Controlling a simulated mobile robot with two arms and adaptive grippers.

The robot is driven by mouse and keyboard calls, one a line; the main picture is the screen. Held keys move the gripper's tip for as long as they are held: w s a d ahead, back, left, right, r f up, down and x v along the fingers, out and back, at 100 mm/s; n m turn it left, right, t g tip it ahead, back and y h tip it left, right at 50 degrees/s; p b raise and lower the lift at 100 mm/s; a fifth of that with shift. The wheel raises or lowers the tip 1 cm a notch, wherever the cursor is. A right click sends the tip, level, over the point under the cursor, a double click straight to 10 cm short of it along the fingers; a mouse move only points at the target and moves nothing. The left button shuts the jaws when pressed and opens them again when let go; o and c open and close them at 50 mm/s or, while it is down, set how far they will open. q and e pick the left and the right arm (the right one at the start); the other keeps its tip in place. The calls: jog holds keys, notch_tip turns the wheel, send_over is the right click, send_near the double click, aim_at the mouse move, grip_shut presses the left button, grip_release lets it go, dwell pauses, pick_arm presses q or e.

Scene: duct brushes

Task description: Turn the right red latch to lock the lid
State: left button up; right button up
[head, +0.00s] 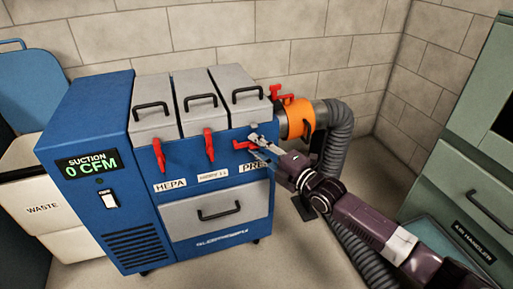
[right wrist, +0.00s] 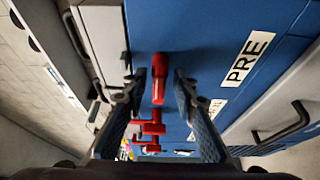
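The right red latch (head: 243,145) is on the blue cabinet's front below the right grey lid (head: 238,92), above the PRE label. It lies sideways, its handle pointing left in the head view. The left latch (head: 158,155) and middle latch (head: 209,146) hang down. The right lid looks closed. My right gripper (head: 258,148) is at the right latch, fingers apart. In the right wrist view the right latch (right wrist: 158,78) lies between the open fingers (right wrist: 158,88), with gaps visible on both sides. My left gripper is not in view.
An orange collar (head: 297,118) with red levers and a grey hose (head: 338,135) sit close to the right of the cabinet. A green air handler (head: 470,150) stands at far right. A waste bin (head: 40,195) stands at left. Bare floor shows in front of the cabinet.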

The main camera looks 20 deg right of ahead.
jog(key=shift+w, duration=0.2)
jog(key=shift+c, duration=0.2)
grip_shut()
